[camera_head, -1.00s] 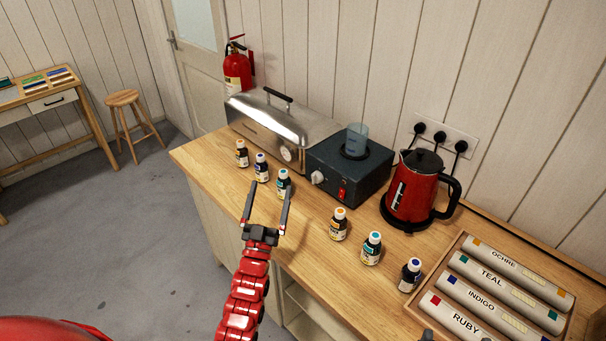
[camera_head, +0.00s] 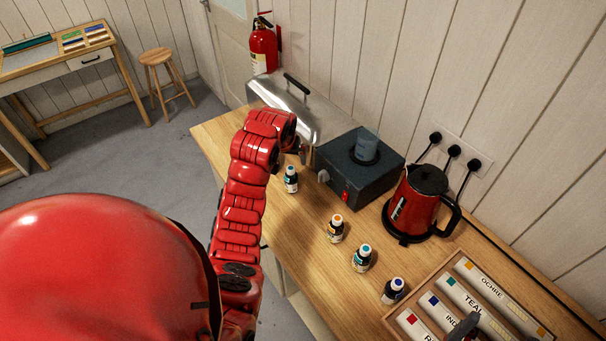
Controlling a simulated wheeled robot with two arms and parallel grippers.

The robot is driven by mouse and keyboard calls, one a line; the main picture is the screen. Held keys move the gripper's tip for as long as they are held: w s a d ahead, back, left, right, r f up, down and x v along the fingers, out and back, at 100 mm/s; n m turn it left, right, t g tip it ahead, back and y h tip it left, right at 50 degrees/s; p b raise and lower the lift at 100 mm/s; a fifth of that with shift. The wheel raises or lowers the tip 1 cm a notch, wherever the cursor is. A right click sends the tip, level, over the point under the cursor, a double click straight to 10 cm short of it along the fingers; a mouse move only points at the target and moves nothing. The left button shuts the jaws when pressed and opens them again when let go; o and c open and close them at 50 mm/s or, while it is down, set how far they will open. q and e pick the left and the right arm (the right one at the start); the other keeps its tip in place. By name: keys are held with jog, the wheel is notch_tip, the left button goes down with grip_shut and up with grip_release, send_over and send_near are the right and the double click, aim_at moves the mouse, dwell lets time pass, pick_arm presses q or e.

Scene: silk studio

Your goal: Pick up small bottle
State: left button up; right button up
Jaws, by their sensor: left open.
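Small dark bottles with coloured caps stand upright along the wooden counter's front. One teal-capped bottle (camera_head: 290,181) is just right of my left arm (camera_head: 243,205). An orange-capped bottle (camera_head: 335,230), another teal-capped bottle (camera_head: 362,259) and a blue-capped bottle (camera_head: 394,292) stand farther right. Two bottles at the left end are hidden by my left arm. That arm reaches over the counter and bends at the wrist. My left gripper is largely hidden behind the wrist, near the steel box; no bottle shows in it. A dark grey part, possibly my right gripper, shows at bottom right.
A steel box (camera_head: 325,112), a dark heater (camera_head: 352,178) with a beaker (camera_head: 367,146), and a red kettle (camera_head: 418,204) line the back. A tray (camera_head: 397,321) of labelled tubes is at the right. Bare wood lies between bottles and kettle.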

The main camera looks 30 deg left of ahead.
aim_at(291, 173)
pick_arm(q)
jog(key=b+x, duration=0.1)
jog(key=x, duration=0.2)
jog(key=b+x, duration=0.2)
jog(key=x, duration=0.2)
jog(key=b+x, duration=0.1)
jog(key=x, duration=0.2)
jog(key=shift+s+a+f+b, duration=0.15)
jog(key=shift+f+b, duration=0.15)
jog(key=shift+f, duration=0.15)
jog(key=shift+x, duration=1.3)
jog(key=b+x, duration=0.1)
jog(key=x, duration=0.2)
jog(key=shift+a+f, duration=0.2)
jog(key=shift+f, duration=0.1)
grip_shut()
jog(key=shift+r, duration=0.1)
